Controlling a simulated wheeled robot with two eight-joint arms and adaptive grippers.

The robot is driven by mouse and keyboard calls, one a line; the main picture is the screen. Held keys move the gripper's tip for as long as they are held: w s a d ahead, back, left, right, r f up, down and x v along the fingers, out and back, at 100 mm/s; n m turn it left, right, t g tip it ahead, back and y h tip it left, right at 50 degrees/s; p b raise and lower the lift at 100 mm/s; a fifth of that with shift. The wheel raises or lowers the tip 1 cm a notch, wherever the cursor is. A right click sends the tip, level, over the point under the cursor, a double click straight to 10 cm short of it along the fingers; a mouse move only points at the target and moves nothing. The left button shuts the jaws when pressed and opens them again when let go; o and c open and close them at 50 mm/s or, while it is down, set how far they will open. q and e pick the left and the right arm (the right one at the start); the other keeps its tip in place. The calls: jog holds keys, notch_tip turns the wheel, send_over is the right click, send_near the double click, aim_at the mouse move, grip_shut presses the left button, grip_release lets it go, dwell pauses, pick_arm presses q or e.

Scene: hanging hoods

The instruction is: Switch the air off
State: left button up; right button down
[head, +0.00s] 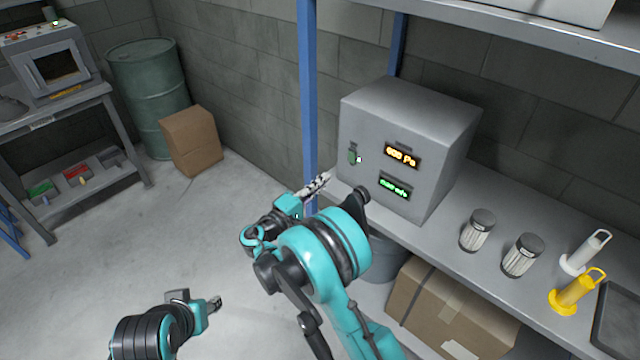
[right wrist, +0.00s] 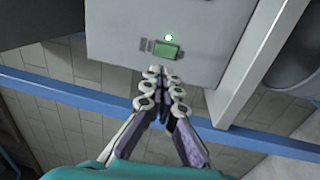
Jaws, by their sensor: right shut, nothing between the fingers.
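A grey control box (head: 430,125) stands on the shelf. Its front has an amber display (head: 402,156), which seems to read 000 Pa, and a green lit display (head: 395,188) whose text is too small to read surely. At the left of the front is a green switch (head: 352,157) with a small lit lamp (head: 359,159) beside it. The right wrist view shows the switch (right wrist: 168,51) and lamp (right wrist: 168,37) just beyond the fingertips. My right gripper (head: 325,178) is shut and empty, apart from the switch. My left gripper (head: 216,303) is low at the bottom left, away from the box.
A blue shelf post (head: 308,90) stands left of the box, close to my right gripper. Two filter cartridges (head: 478,230) (head: 523,255), a white plunger-like item (head: 585,252) and a yellow one (head: 577,290) stand to the right. A cardboard box (head: 450,310) sits below.

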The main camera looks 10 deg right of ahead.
aim_at(351, 154)
jog(key=b+x, duration=0.2)
jog(key=x, duration=0.7)
jog(key=shift+w+d, duration=0.1)
jog(key=shift+d, duration=0.1)
jog(key=shift+w+d, duration=0.25)
jog(key=shift+d, duration=0.05)
jog(key=shift+r, duration=0.1)
jog(key=shift+d, duration=0.1)
jog(key=shift+w+d+r, duration=0.3)
jog(key=shift+a+f, duration=0.1)
jog(key=shift+s+a, duration=0.1)
